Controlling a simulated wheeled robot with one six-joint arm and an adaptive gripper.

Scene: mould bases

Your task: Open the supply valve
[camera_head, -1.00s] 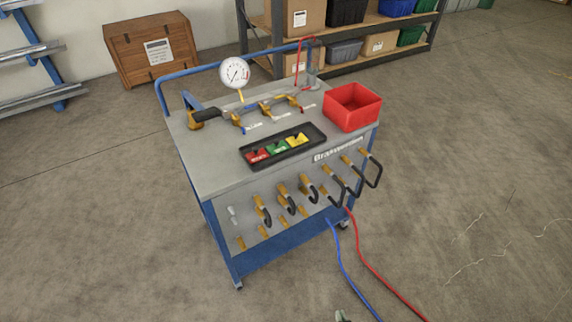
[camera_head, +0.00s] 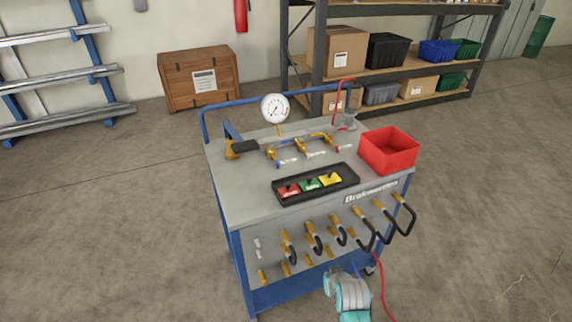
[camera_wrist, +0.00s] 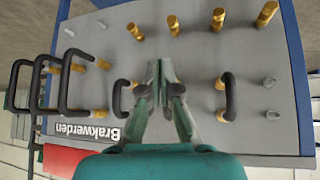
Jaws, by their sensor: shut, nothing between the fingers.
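A brass manifold (camera_head: 300,147) with several fittings lies on top of the grey cart. Small labels beside it are too small to read, so I cannot tell which valve is the supply valve. A brass fitting with a dark body (camera_head: 243,147) sits at its left end. A round white gauge (camera_head: 275,108) stands behind it. My gripper (camera_wrist: 165,68) is shut and empty in the wrist view, in front of the cart's front panel (camera_wrist: 200,55), apart from the manifold. Part of my teal and white arm shows low in the head view.
A black tray (camera_head: 343,190) with red, green and yellow pieces lies at the cart top's front. A red bin (camera_head: 389,151) stands at its right. Black hoses on brass fittings (camera_head: 338,232) stick out from the front panel. A blue rail (camera_head: 240,102) edges the back.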

